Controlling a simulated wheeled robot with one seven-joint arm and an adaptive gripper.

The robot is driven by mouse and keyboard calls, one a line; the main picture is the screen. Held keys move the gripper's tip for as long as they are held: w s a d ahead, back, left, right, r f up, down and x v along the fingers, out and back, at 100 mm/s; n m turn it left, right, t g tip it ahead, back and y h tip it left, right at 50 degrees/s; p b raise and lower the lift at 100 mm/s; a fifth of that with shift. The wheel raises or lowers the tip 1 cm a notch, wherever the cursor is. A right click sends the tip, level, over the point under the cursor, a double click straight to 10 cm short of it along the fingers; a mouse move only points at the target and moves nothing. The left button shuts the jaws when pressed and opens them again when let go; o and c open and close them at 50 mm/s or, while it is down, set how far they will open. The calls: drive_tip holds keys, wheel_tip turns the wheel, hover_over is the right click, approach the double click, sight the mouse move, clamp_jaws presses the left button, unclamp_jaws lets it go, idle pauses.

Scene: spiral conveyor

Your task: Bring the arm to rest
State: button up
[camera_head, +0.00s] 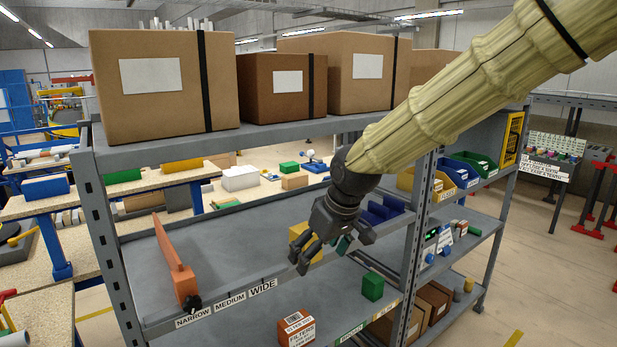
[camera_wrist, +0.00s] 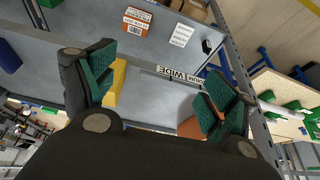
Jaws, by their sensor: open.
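My gripper (camera_head: 322,250) hangs from my sleeved arm in front of the middle shelf, pointing down and toward the left. In the wrist view its two green-padded fingers (camera_wrist: 160,95) are spread wide apart with nothing held between them. A yellow block (camera_head: 306,242) stands on the shelf behind the gripper, partly hidden by it. It also shows in the wrist view (camera_wrist: 116,83), close beside the left finger; I cannot tell whether they touch.
The grey shelf (camera_head: 130,217) carries an orange piece (camera_head: 177,262) at left and labels on its front edge. A green block (camera_head: 372,286) and an orange-white box (camera_head: 296,328) lie on a lower shelf. Cardboard boxes (camera_head: 165,85) stand on top. Blue and green bins (camera_head: 455,172) are at right.

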wheel_tip(320, 180, down, 22)
drive_tip(key=s+d+m+g+b, duration=0.1)
drive_tip(key=s+d+m, duration=0.1)
drive_tip(key=s+d+f+m+g+b, duration=0.1)
drive_tip(key=s+d+f, duration=0.3)
drive_tip(key=f, duration=0.5)
drive_tip(key=s+d+f+m, duration=0.1)
drive_tip(key=s+f+m, duration=0.1)
drive_tip(key=s+f, duration=0.5)
drive_tip(key=s+d+f+m+h, duration=0.1)
drive_tip(key=s+d+f, duration=0.3)
drive_tip(key=s+f, duration=0.2)
drive_tip(key=s+d+f+m+g+h+b, duration=0.1)
drive_tip(key=s+d+f, duration=0.4)
drive_tip(key=s+f, duration=0.2)
drive_tip(key=s+d+f+m+h+b, duration=0.1)
drive_tip(key=s+d+f, duration=0.3)
drive_tip(key=s, duration=0.6)
wheel_tip(320, 180, down, 3)
drive_tip(key=shift+d+r, duration=0.15)
drive_tip(key=shift+r, duration=0.05)
drive_tip(key=shift+w, duration=0.15)
drive_tip(key=shift+c, duration=0.3)
